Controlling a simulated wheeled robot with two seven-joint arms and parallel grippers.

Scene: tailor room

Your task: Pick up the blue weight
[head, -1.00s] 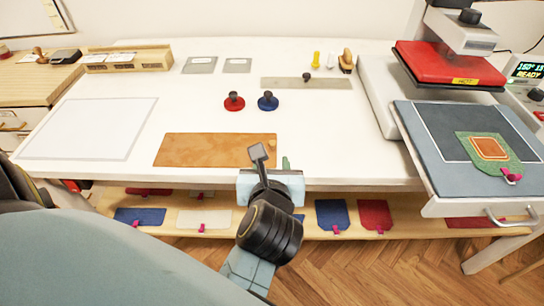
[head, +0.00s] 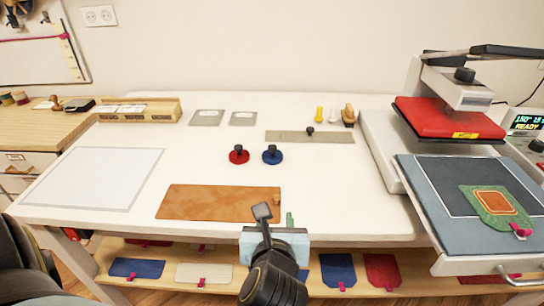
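The blue weight (head: 272,155) is a round disc with a dark knob on top. It stands upright on the white table (head: 340,205), just right of a matching red weight (head: 238,155).
A brown leather strip (head: 219,203) lies left of my gripper. A metal ruler bar (head: 310,137) lies behind the weights. A heat press (head: 450,120) stands at the right. Table space right of the blue weight is clear.

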